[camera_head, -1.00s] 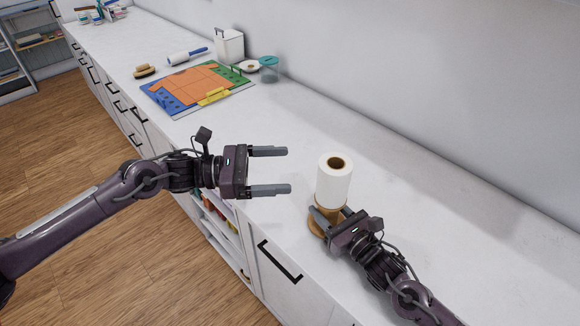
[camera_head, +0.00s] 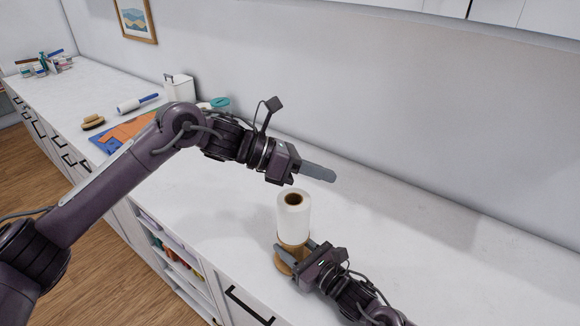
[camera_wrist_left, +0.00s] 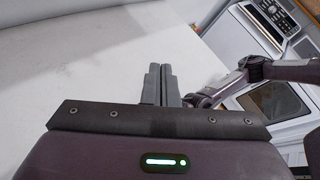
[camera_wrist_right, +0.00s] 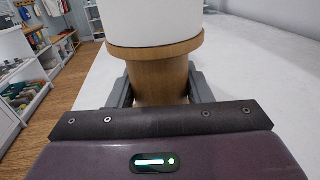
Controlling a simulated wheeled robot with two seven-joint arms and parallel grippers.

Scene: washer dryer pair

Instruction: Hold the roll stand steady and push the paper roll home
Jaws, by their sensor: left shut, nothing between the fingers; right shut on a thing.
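The white paper roll (camera_head: 293,217) sits upright on the wooden roll stand (camera_head: 284,262) on the counter. Part of the stand's lower body shows between the roll and its round base. My right gripper (camera_head: 296,262) is shut on the stand's wooden body from the front right. In the right wrist view the fingers flank the wooden body (camera_wrist_right: 158,82) just below its wider collar, with the roll (camera_wrist_right: 150,22) above. My left gripper (camera_head: 325,174) is shut and empty, above the counter and a little above and behind the roll. Its fingers (camera_wrist_left: 160,85) lie together in the left wrist view.
The white counter (camera_head: 400,260) is clear right of the stand, with the wall behind. Further left lie a brush (camera_head: 93,122), a lint roller (camera_head: 137,103), a white box (camera_head: 180,87) and a colourful board (camera_head: 125,130), partly hidden by my left arm.

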